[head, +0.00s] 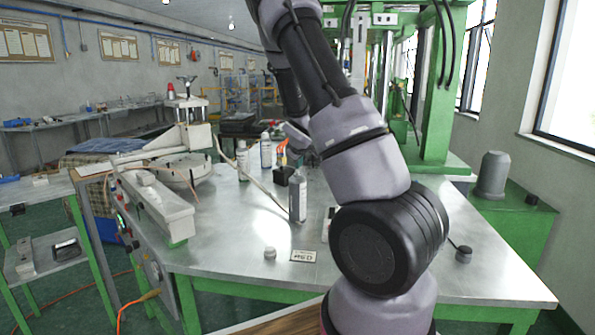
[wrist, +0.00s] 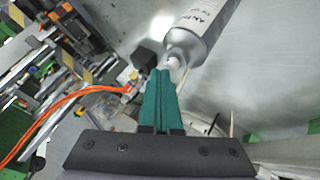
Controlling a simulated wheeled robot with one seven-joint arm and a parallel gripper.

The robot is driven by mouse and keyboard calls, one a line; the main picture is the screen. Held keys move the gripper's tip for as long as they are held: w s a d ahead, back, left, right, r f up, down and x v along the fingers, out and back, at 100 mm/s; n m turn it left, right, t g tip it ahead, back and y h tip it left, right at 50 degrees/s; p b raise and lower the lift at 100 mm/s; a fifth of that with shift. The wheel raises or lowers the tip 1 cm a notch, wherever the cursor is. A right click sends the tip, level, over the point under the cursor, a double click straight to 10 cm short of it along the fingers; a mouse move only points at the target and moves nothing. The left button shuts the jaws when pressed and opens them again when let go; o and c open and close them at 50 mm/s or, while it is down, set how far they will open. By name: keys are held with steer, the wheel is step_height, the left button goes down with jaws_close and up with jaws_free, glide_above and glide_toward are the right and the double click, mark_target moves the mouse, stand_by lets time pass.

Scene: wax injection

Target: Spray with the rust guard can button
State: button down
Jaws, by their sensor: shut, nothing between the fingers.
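A grey-and-white spray can with "ANTI" lettering (wrist: 200,28) shows at the top of the wrist view, its white nozzle (wrist: 174,62) toward my fingers. The grey can (head: 298,198) near the middle of the table in the head view, beside a black box, appears to be the same one and stands upright. My gripper (wrist: 160,72) has two green fingers pressed together with nothing between them. The fingertips are right by the can's nozzle. I cannot tell whether they touch it. In the head view my fingers are hidden or not distinguishable.
A black box (wrist: 146,55) sits close left of the can, with orange hoses (wrist: 70,103) farther left. Two more bottles (head: 243,161) (head: 266,151) stand behind. A small label card (head: 303,256) and metal knob (head: 270,253) lie at the front. The front table surface is mostly clear.

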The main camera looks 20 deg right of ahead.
steer(key=shift+r, duration=0.35)
step_height(320, 180, up, 6)
stand_by(0.7)
stand_by(1.9)
steer(key=shift+r, duration=0.1)
stand_by(0.4)
steer(key=shift+r, duration=1.3)
steer(key=shift+f, duration=0.1)
steer(key=shift+f, duration=4.3)
